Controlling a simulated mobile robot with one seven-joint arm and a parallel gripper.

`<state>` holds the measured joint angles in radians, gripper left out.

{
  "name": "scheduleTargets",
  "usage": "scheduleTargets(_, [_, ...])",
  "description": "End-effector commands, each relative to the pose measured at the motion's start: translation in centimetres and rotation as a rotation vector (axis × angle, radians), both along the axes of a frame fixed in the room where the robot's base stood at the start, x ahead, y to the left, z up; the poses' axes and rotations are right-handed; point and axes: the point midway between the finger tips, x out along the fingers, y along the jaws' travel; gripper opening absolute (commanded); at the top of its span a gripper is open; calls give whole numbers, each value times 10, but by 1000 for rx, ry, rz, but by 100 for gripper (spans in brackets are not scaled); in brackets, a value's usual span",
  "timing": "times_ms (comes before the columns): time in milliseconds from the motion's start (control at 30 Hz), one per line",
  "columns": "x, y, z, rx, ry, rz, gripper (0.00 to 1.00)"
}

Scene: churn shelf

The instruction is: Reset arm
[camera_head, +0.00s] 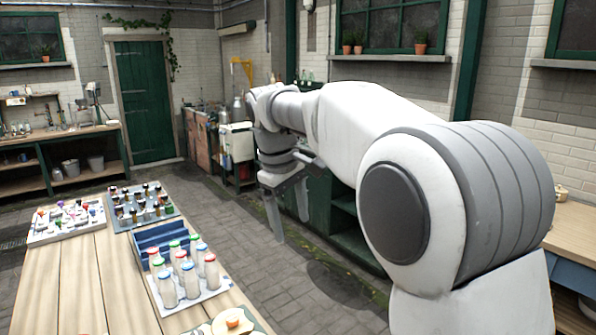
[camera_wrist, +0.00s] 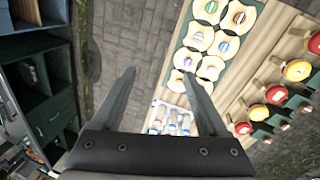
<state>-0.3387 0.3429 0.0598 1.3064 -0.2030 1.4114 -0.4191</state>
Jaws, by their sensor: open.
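My gripper (camera_head: 292,228) hangs in the air at the end of my outstretched arm, over the paved floor to the right of the wooden table. Its two grey fingers point down and stand apart with nothing between them. In the wrist view my gripper (camera_wrist: 159,73) also shows open and empty, with the fingers spread wide. Behind the fingers lie the floor and the table edge. No held object shows in either view.
The wooden table (camera_head: 85,285) at lower left bears a bottle tray (camera_head: 192,298), a blue rack (camera_head: 160,236) and two trays of small items. A green cabinet (camera_head: 350,232) stands behind my arm. Paved floor (camera_head: 215,205) is clear between table and cabinet.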

Motion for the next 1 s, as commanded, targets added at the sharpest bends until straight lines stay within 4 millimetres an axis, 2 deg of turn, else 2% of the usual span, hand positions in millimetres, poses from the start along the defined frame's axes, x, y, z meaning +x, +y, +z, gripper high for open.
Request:
scheduleTargets(33, [-11,-12,7,13,-18,-32,76])
scheduleTargets(200, [-45,-44,20,64,-71,-136,76])
scheduleTargets(467, [-103,-87,25,142,-155,-300,76])
scheduleTargets(733, [-168,-121,11,231,-239,-475,76])
scheduleTargets(1000, [-230,-145,-22,322,-324,-651,76])
